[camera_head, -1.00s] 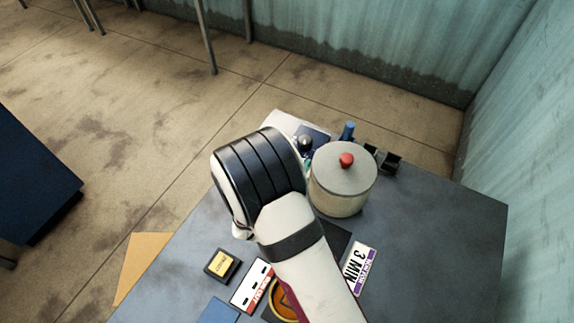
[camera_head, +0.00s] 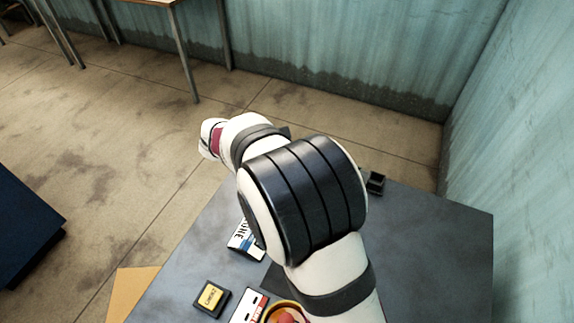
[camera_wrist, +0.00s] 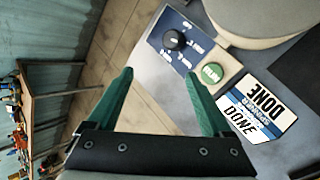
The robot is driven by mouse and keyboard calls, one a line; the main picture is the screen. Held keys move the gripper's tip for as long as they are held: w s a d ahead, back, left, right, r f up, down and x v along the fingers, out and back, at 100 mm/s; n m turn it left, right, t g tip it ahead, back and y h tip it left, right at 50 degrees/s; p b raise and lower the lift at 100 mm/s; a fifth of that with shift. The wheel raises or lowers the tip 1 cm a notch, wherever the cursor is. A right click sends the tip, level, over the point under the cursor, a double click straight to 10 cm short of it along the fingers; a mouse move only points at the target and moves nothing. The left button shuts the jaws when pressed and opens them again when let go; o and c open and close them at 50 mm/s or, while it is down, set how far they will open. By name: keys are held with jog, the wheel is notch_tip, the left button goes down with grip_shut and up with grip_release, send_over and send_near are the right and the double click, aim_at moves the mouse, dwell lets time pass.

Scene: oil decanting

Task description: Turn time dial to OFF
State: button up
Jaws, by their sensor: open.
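The time dial (camera_wrist: 174,40) is a black round knob on a blue face of a light control panel (camera_wrist: 232,66), at the upper middle of the wrist view. Small white markings stand around it, too small to read surely. A green round button (camera_wrist: 212,72) sits beside it on the same panel. My gripper (camera_wrist: 165,78) is open and empty, with two green fingers apart. The dial lies beyond the fingertips, between them and toward the right one; I see no contact. In the head view my arm hides the dial, the panel and the gripper.
A large pale pot (camera_wrist: 265,18) stands beside the panel. A DONE card (camera_wrist: 255,108) lies near the right finger and also shows in the head view (camera_head: 246,240). A black-and-yellow block (camera_head: 212,298) lies on the grey table (camera_head: 430,270).

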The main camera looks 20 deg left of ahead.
jog(key=w+d+r+m+g+y, duration=0.25)
jog(key=d+m, duration=0.35)
jog(key=m, duration=1.2)
jog(key=shift+g+h, duration=0.25)
jog(key=shift+g, duration=0.2)
jog(key=x, duration=1.5)
jog(key=shift+w+a, duration=0.15)
jog(key=shift+w, duration=0.25)
